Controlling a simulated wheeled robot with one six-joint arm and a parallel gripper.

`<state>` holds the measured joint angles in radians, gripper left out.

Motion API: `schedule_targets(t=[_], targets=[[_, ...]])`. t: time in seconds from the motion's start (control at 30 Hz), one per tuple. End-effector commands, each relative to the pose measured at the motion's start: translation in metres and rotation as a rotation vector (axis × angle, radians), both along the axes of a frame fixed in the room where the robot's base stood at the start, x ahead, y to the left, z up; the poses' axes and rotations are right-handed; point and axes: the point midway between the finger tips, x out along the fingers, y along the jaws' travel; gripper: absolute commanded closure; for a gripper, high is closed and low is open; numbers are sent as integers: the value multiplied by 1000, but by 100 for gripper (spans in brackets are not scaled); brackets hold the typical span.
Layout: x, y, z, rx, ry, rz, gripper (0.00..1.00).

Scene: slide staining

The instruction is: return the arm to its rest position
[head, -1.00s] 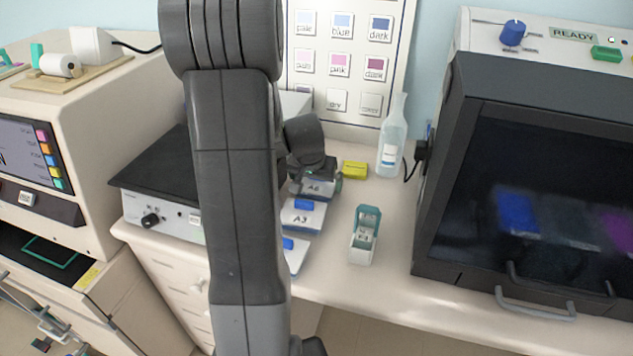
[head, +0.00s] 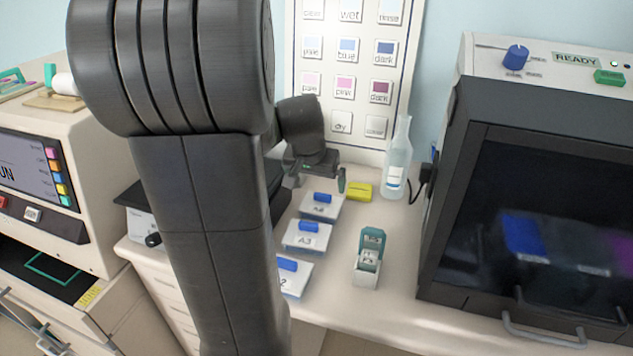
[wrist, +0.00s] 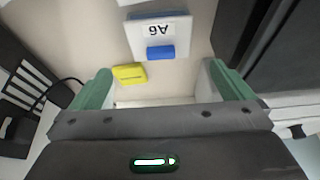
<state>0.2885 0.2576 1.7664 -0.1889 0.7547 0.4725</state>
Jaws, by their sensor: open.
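My gripper (wrist: 157,90) is open and empty in the wrist view, its two green-padded fingers wide apart. A yellow block (wrist: 129,73) and the box labelled A6 (wrist: 160,38), with its blue handle, show beyond the fingers. In the head view my gripper (head: 318,175) is small and partly hidden behind my arm, above the counter near the A6 box (head: 322,205) and the yellow block (head: 359,192). My dark arm fills the left middle of the head view.
The A3 box (head: 307,237) and another blue-handled box (head: 293,277) stand in front of A6. A small open-lidded teal and white container (head: 368,262), a clear bottle (head: 397,160) and a dark-fronted machine (head: 540,190) stand to the right. Counter between them is clear.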

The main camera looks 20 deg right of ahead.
Motion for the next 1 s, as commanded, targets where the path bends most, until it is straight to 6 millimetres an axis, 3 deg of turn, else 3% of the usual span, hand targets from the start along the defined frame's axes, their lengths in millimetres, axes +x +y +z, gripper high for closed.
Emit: schedule_targets(t=[0.33, 1.0], targets=[[3, -3, -12, 1, 4, -1, 0], [34, -25, -103, 0, 4, 0, 0]])
